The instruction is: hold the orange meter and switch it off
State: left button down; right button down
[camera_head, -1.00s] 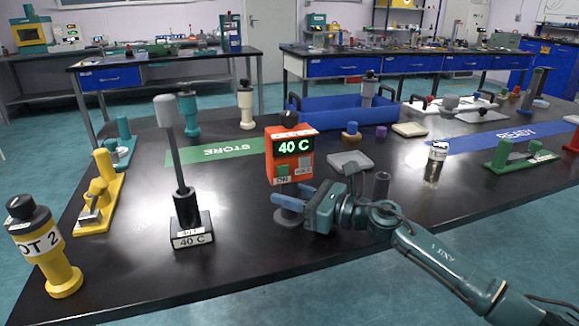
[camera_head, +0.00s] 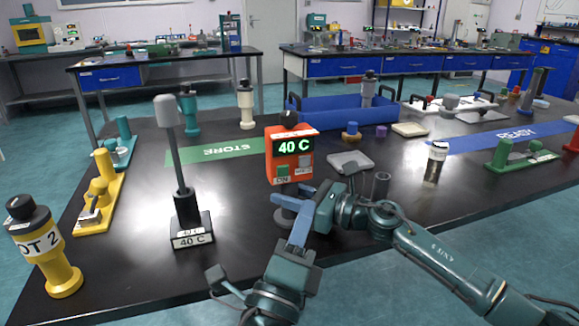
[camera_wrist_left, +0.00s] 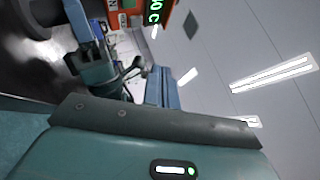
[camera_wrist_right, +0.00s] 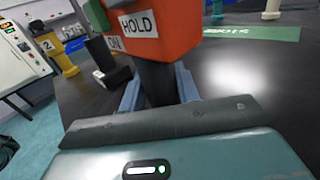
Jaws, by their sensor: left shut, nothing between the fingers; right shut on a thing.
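The orange meter (camera_head: 268,150) stands upright at the middle of the table, and its display reads 40 C in green. A green button (camera_head: 282,170) and a grey button (camera_head: 305,163) are on its front. Labels ON and HOLD show in the right wrist view on the meter (camera_wrist_right: 180,25). My right gripper (camera_head: 288,196) is shut around the dark post (camera_wrist_right: 158,85) below the meter's box. My left gripper (camera_head: 302,222) is shut and empty, in front of and below the meter, close to my right gripper. In the left wrist view, the meter (camera_wrist_left: 172,12) is beyond the left fingers (camera_wrist_left: 163,88).
A black stand marked 40 C (camera_head: 190,225) is to the left, with a yellow fixture (camera_head: 103,195) and yellow bottle (camera_head: 52,250) beyond. A grey plate (camera_head: 352,162) lies right of the meter. A blue tray (camera_head: 330,118) is behind.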

pick_arm(q)
send_near(293, 160)
jog(key=shift+s+d+r+x, duration=0.1)
jog(key=shift+d+x, duration=0.05)
jog(key=shift+x, duration=0.8)
jog(key=shift+s+d+r+x, duration=0.15)
jog(key=shift+x, duration=0.8)
dwell(0.7)
jog(key=shift+w+a, duration=0.1)
jog(key=shift+w, duration=0.3)
jog(key=shift+w+a, duration=0.1)
jog(key=shift+w, duration=0.15)
dwell(0.4)
jog(key=shift+s, duration=0.7)
jog(key=shift+s+d, duration=0.1)
jog(key=shift+d, duration=0.15)
jog(key=s, duration=0.1)
jog(key=s+d, duration=0.1)
jog(key=s, duration=0.3)
jog(key=shift+s+d, duration=0.25)
jog(key=shift+d, duration=0.15)
